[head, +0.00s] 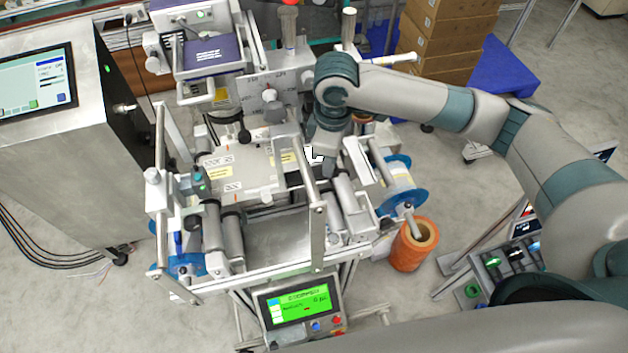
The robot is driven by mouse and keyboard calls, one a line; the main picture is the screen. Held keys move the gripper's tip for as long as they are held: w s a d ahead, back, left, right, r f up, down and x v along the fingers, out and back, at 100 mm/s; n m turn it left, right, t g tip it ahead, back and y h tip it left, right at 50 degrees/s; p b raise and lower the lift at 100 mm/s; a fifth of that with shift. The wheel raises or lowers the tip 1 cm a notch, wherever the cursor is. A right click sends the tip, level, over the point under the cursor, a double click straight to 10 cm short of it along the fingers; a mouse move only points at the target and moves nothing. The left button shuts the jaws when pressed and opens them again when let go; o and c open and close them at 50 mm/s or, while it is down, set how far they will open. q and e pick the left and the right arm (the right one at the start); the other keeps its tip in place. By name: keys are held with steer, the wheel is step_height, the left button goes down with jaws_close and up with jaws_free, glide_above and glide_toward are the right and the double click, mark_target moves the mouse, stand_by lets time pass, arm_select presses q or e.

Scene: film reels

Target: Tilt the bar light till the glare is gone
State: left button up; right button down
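My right gripper (325,163) points down over the film machine (268,240), just right of its middle. Its fingers are small and partly hidden by machine parts, so I cannot tell whether they are open or shut. A small bright white patch (313,154) shows beside the fingers; I cannot tell whether it is glare or a part. A long pale metal bar (312,190) runs front to back just left of the gripper. I cannot tell for sure which part is the bar light, or whether the gripper touches it. My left gripper is out of view.
A green-lit control screen (301,300) is at the machine's front. An orange roll (414,245) stands at its right, beside a blue reel flange (403,201). A steel cabinet with a monitor (38,82) is at left. Cardboard boxes (447,38) are stacked behind.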

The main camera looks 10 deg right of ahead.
steer(key=shift+s+f+b, duration=0.15)
steer(key=shift+s+f, duration=0.2)
steer(key=shift+f, duration=0.3)
steer(key=shift+s+f+b, duration=0.2)
steer(key=shift+s+f, duration=0.15)
steer(key=shift+f, duration=0.25)
steer(key=shift+s+f+b, duration=0.15)
steer(key=shift+s+f, duration=0.2)
steer(key=shift+f, duration=0.3)
stand_by(1.0)
stand_by(0.4)
steer(key=r+p, duration=0.1)
steer(key=p, duration=0.1)
steer(key=w+r+p, duration=0.1)
steer(key=r+p, duration=0.1)
steer(key=w+r+p, duration=0.1)
steer(key=p, duration=0.2)
steer(key=shift+a+r, duration=0.15)
steer(key=shift+r, duration=0.2)
step_height(320, 180, up, 2)
steer(key=shift+r+p, duration=0.1)
steer(key=shift+p, duration=0.95)
steer(key=shift+w, duration=0.1)
steer(key=shift+d, duration=0.2)
